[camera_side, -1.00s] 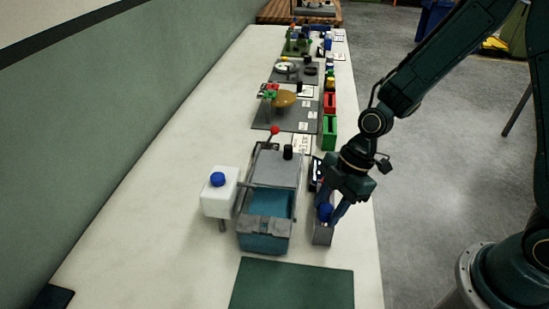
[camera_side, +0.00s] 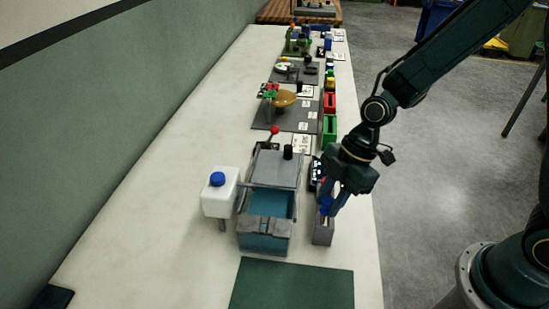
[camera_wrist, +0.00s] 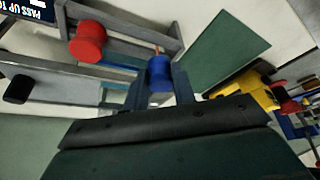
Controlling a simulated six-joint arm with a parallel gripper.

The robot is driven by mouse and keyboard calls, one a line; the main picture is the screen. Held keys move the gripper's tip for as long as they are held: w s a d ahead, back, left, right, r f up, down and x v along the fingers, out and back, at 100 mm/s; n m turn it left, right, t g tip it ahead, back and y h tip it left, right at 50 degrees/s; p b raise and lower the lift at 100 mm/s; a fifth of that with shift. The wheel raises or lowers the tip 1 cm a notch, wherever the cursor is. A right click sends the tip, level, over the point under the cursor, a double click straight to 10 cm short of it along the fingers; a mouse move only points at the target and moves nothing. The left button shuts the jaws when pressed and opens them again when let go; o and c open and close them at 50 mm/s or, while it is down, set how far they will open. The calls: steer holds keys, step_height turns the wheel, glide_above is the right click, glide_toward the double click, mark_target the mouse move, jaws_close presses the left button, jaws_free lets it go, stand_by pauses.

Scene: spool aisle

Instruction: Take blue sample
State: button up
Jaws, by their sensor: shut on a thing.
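The blue sample (camera_wrist: 159,74), a small round-topped blue piece, sits between the fingers of my gripper (camera_wrist: 160,95) in the wrist view. In the side view the blue sample (camera_side: 326,204) shows partly between the fingertips of my gripper (camera_side: 332,206), just above the grey holder (camera_side: 323,234). My gripper is shut on the sample. The fingers and wrist hide its lower part, so I cannot tell whether it is fully clear of the holder.
Left of the holder stands a grey machine with a teal basin (camera_side: 268,204), with a white blue-capped bottle (camera_side: 219,192) beyond. A dark green mat (camera_side: 290,285) lies in front. Green (camera_side: 329,132) and red bins (camera_side: 330,103) stand farther back. The bench's right edge is close.

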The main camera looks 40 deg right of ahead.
step_height(320, 180, up, 18)
stand_by(0.5)
